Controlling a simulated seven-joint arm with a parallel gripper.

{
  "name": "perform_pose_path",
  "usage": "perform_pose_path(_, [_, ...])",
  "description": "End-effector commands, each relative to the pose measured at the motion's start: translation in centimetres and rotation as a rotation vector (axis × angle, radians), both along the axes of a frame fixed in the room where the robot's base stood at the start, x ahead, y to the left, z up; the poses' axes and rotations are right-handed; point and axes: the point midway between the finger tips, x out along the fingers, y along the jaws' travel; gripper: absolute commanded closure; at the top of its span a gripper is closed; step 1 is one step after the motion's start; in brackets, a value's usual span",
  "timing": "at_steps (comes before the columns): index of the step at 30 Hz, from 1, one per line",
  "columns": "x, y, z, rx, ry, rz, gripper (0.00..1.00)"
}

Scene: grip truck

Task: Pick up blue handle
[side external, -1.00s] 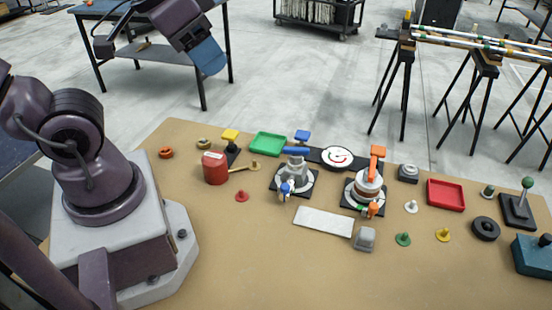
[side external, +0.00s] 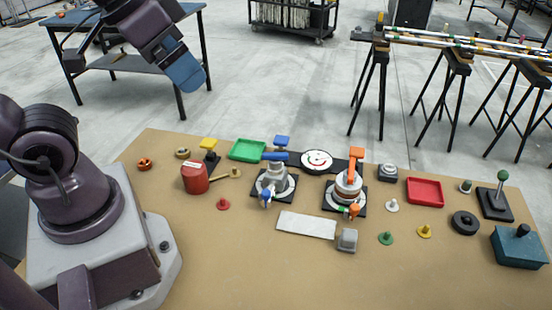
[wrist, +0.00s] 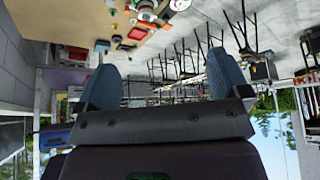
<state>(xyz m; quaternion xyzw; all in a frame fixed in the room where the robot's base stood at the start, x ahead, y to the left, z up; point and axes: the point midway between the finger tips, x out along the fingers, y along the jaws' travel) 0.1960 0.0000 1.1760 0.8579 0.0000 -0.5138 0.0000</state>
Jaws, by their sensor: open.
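In the side external view, a blue handle (side external: 275,156) lies across the top of a grey device (side external: 273,180) on a black square base. A smaller blue part (side external: 266,195) sticks out at the device's front. My gripper (side external: 187,78), with blue fingers, is high above and behind the back left of the workbench, well apart from the handle. In the wrist view my gripper (wrist: 165,82) is open, with its two blue fingers wide apart and nothing seen between them. The workbench appears upside down at the top there; the handle is too small to make out.
A similar device with an orange handle (side external: 356,165) stands to the right. A round dial (side external: 317,160), green tray (side external: 247,150), red can (side external: 195,178), red tray (side external: 425,192) and white plate (side external: 306,225) lie around. The workbench (side external: 230,265) front is mostly clear.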

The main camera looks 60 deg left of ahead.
Motion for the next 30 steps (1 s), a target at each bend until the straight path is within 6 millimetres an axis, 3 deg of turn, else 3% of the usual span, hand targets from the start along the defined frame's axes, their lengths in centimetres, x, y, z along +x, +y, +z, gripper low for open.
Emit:
perform_pose_path(7, [0.0,-0.1,0.0,0.000,0.000,-0.004,0.06])
perform_pose_path(11, [0.2,-1.3,-1.0,-0.005,0.051,-0.067,0.06])
perform_pose_path(16, [1.9,-3.2,-4.4,-0.042,0.239,-0.155,0.06])
perform_pose_path(20, [4.0,-4.2,-7.7,-0.053,0.368,-0.098,0.06])
perform_pose_path(25, [6.8,-4.5,-12.2,-0.004,0.463,0.119,0.06])
perform_pose_path(30, [10.0,-3.5,-15.7,0.086,0.419,0.413,0.06])
